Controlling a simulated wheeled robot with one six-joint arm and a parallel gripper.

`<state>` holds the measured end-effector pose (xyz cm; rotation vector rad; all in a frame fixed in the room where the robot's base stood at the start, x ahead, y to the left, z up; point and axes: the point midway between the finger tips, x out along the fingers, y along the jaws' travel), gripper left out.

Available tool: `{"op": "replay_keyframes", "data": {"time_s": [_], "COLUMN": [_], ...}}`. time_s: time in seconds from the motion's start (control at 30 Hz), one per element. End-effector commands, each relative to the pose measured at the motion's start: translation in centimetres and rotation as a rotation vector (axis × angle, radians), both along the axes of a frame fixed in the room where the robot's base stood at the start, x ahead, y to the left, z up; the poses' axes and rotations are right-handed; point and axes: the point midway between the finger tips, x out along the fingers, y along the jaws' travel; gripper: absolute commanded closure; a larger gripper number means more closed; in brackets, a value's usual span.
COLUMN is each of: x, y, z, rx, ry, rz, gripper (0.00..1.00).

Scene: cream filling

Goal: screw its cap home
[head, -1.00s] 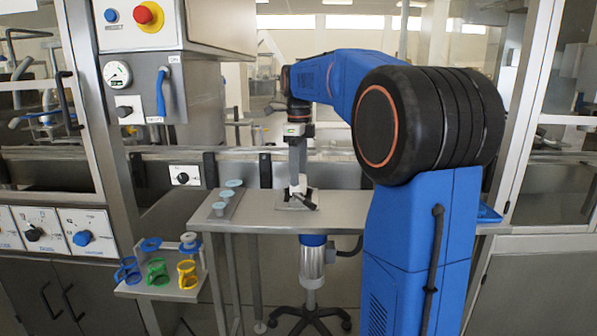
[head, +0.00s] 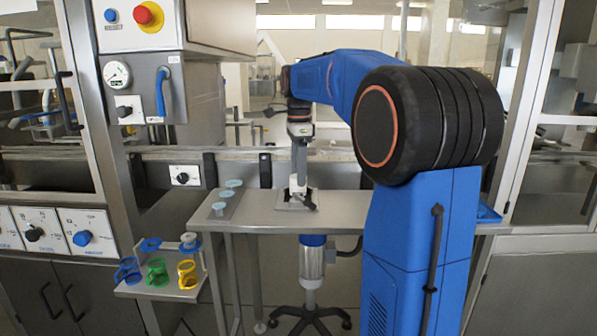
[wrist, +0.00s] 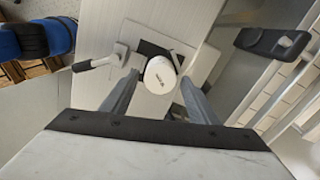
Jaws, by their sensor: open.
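A white round cap (wrist: 160,75) with small dark print on top shows in the wrist view, over a holder with dark jaws (wrist: 178,57). A lever handle (wrist: 96,62) sticks out to the left of the holder. What is under the cap is hidden. My gripper (wrist: 159,79) is open, with one finger on each side of the cap; I cannot tell whether they touch it. In the head view my gripper (head: 298,182) points straight down at the small white container (head: 297,188) in the holder on the table.
The steel table (head: 255,208) carries a strip with pale discs (head: 234,183) at its left. A dark clamp-like part (wrist: 275,42) shows at right in the wrist view.

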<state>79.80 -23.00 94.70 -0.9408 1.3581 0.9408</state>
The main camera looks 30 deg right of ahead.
Motion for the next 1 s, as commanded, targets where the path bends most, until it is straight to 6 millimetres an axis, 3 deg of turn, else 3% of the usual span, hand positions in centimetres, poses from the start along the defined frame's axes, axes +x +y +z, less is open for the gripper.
{"op": "replay_keyframes", "data": {"time_s": [0.27, 0.7, 1.0], "x": [0.0, 0.06, 0.07], "y": [0.0, 0.0, -0.01], "z": [0.0, 0.0, 0.0], "rx": [0.0, 0.0, 0.0], "ry": [0.0, 0.0, 0.0], "rz": [0.021, 0.429, 0.499], "gripper": [0.46, 0.46, 0.46]}}
